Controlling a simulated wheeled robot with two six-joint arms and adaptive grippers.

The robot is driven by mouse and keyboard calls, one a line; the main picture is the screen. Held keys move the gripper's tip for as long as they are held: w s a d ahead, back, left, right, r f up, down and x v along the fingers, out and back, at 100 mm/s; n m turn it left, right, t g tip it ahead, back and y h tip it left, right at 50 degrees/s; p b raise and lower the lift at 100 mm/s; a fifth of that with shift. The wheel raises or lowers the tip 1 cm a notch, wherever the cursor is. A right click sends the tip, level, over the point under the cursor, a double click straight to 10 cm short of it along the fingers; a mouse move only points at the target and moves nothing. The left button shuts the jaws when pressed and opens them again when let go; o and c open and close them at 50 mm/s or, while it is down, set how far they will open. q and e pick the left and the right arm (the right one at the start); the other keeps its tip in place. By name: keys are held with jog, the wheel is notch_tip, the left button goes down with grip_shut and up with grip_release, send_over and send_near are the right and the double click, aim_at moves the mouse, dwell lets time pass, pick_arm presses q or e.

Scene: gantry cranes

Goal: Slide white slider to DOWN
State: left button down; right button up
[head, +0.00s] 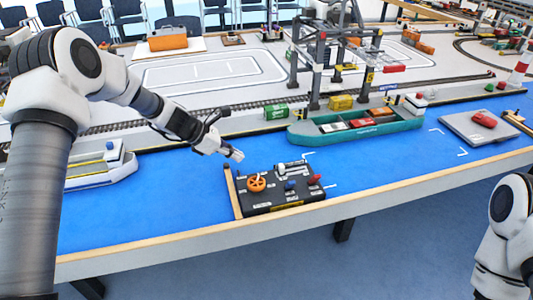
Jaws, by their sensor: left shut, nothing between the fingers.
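A black control panel (262,203) lies on the blue surface, with a wooden strip along its left edge. A white knob (282,170), which looks like the white slider, is near the panel's far edge. An orange wheel (257,183), a blue knob (290,185) and a red knob (315,180) are also on the panel. The slider's exact position along its track is too small to tell. My left gripper (238,156) is shut and empty, above and left of the panel's far left corner, apart from the white knob. My right arm shows at the right edge, but its gripper is out of view.
A green ship (352,141) with containers lies behind the panel, under a gantry crane (314,75). A white ship (105,175) is at the left. A grey plate (462,128) with a red item lies at the right. Blue surface is clear right of the panel.

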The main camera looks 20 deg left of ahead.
aim_at(279, 170)
pick_arm(q)
jog(key=x, duration=0.9)
jog(key=shift+s+d+f, duration=0.1)
jog(key=shift+d+f, duration=0.1)
jog(key=shift+d, duration=0.15)
jog(key=d, duration=0.1)
jog(key=w, duration=0.1)
jog(key=d+p, duration=0.1)
jog(key=shift+w+d+r, duration=0.3)
jog(key=shift+w+d, duration=0.05)
jog(key=shift+d, duration=0.05)
jog(key=shift+w+d+f, duration=0.15)
